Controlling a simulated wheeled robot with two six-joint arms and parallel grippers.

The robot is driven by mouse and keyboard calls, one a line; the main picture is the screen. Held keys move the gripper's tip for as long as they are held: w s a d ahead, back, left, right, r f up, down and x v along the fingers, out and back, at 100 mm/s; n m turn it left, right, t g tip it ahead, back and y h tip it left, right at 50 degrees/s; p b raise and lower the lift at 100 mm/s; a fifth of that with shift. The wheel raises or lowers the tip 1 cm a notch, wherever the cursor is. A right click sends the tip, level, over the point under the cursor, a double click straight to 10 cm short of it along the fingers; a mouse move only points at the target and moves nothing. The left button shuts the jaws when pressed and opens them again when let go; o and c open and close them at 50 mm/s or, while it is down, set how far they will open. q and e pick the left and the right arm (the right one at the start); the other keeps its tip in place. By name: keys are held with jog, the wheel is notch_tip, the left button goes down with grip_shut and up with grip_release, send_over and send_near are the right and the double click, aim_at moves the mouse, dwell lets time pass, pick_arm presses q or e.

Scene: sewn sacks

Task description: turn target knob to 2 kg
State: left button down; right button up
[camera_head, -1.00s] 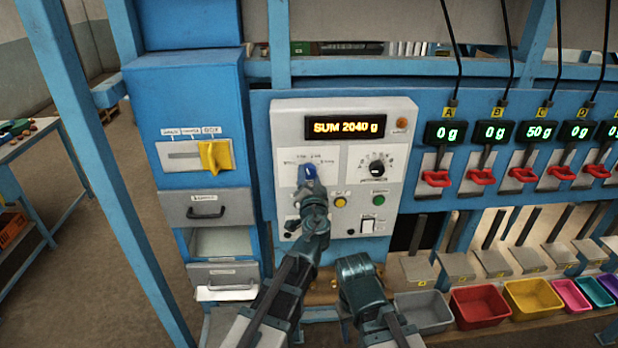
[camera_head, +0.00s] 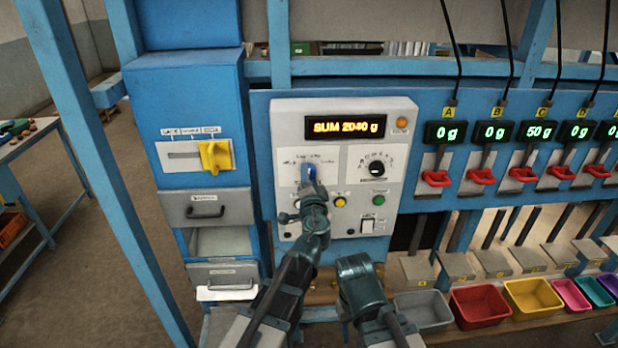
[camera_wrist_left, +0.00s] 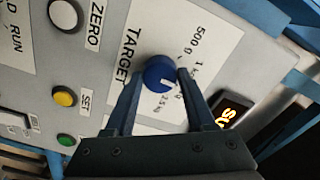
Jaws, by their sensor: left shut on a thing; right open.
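The blue target knob (camera_head: 309,172) sits on the white TARGET label of the grey control panel (camera_head: 291,117). In the left wrist view the knob (camera_wrist_left: 160,74) is between the two fingertips, with a pale mark on its lower edge. The label around it reads 500 g, 1 kg and 2.5 kg; a finger partly covers the scale. Which value the knob points to cannot be told. My left gripper (camera_wrist_left: 158,80) is shut on the knob. My right gripper (camera_head: 352,266) is low in front of the panel, apart from it; its fingertips are not clearly seen.
The orange display (camera_head: 345,126) reads SUM 2040 g. A black dial (camera_head: 377,168) is right of the target knob, with yellow (camera_head: 340,202) and green (camera_head: 378,199) buttons below. A blue cabinet with a yellow slider (camera_head: 215,156) stands left; weighing stations and coloured bins are right.

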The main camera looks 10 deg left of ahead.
pick_arm(q)
jog(key=shift+m, duration=1.6)
jog(key=shift+c, duration=1.2)
grip_release()
jog(key=shift+s, duration=0.15)
